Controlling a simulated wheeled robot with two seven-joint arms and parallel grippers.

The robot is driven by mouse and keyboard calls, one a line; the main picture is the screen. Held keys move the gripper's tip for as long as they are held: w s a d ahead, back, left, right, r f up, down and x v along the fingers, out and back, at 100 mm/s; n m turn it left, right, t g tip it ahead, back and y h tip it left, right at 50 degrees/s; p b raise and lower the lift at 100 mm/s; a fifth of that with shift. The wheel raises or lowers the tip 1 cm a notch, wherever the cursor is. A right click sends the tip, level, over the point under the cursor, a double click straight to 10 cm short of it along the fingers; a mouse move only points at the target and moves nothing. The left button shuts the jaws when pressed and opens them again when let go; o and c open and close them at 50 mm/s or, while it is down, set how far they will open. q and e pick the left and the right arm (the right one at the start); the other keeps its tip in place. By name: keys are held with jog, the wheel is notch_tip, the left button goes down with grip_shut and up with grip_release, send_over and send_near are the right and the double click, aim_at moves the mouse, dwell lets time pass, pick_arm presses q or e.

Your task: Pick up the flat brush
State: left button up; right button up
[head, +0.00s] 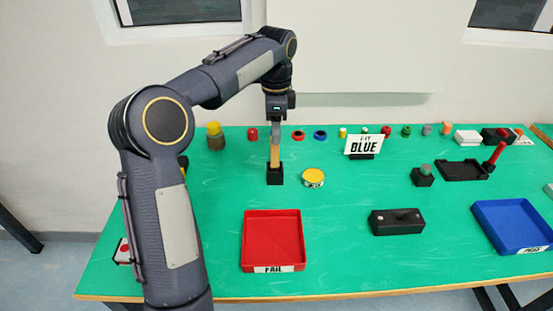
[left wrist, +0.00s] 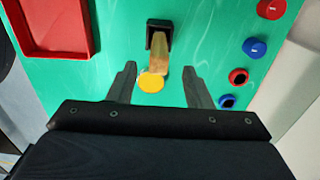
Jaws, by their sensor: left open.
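The flat brush (head: 275,153) stands upright in a small black holder (head: 275,176) on the green table. It has a tan body; its upper part is hard to make out behind my gripper. My left gripper (head: 276,128) points down over the brush from above. In the left wrist view, my open left gripper (left wrist: 159,70) has one finger on each side of the brush (left wrist: 159,52), with gaps on both sides. The black holder (left wrist: 158,30) shows at its base. My right gripper is in neither view.
A yellow-lidded tin (head: 313,175) stands close to the right of the holder. A red FAIL tray (head: 273,268) lies in front. Several small coloured parts line the back.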

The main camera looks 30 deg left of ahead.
aim_at(275, 159)
pick_arm(q)
notch_tip(275, 159, down, 6)
jog(key=shift+s+r+b, duration=0.15)
jog(key=shift+b, duration=0.15)
grip_shut()
jog(key=shift+r, duration=0.1)
